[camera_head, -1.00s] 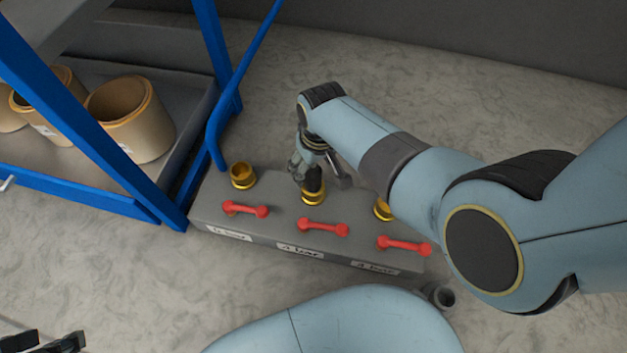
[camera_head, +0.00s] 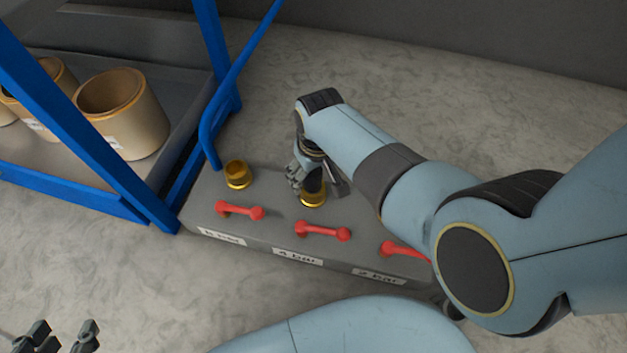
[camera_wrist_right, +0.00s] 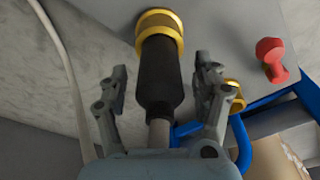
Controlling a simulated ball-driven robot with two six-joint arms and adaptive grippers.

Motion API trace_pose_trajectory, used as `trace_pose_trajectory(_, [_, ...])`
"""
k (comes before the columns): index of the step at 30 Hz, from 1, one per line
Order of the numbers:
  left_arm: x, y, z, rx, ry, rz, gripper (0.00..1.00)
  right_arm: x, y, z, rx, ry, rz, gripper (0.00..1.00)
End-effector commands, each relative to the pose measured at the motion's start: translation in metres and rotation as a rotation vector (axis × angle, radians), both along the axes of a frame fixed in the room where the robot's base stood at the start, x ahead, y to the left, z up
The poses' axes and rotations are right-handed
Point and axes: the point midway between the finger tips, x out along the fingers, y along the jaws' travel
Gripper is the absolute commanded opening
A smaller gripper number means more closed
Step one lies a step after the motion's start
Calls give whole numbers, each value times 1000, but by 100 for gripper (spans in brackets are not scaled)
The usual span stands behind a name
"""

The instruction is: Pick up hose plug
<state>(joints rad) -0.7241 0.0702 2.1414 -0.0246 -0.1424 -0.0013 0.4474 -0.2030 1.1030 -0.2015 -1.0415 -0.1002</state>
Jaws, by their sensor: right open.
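The black hose plug (camera_wrist_right: 160,75) sits in the brass socket (camera_wrist_right: 160,24) in the right wrist view, with a grey stem at its near end. In the head view it stands in the middle brass socket (camera_head: 312,199), above the "4 bar" label, largely covered by my right gripper (camera_head: 316,178). My right gripper (camera_wrist_right: 161,72) is open, with one finger on each side of the plug and visible gaps to it. My left gripper (camera_head: 62,338) is at the bottom left corner, fingers apart, empty and far from the plug.
The grey manifold block (camera_head: 270,228) carries red lever handles (camera_head: 323,231) and a left brass socket (camera_head: 237,174). A blue-framed rack (camera_head: 75,190) with tan rolls (camera_head: 125,115) stands left. A pale hose (camera_wrist_right: 66,70) runs along the right wrist view's left side.

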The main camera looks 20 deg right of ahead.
Motion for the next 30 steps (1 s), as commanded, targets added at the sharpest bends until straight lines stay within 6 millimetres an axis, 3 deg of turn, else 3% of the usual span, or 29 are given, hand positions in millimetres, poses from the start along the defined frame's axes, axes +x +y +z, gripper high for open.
trace_pose_trajectory(7, [0, 0, 1, -1, -7, 0, 40, 1, 0, 1, 0, -1, 0, 66])
trace_pose_trajectory(22, [0, 0, 0, 0, -5, -1, 40, 0, 0, 0, -1, -1, 0, 2])
trace_pose_trajectory(30, [0, 0, 0, 0, -5, 0, 40, 1, 0, 0, -1, -1, 0, 0])
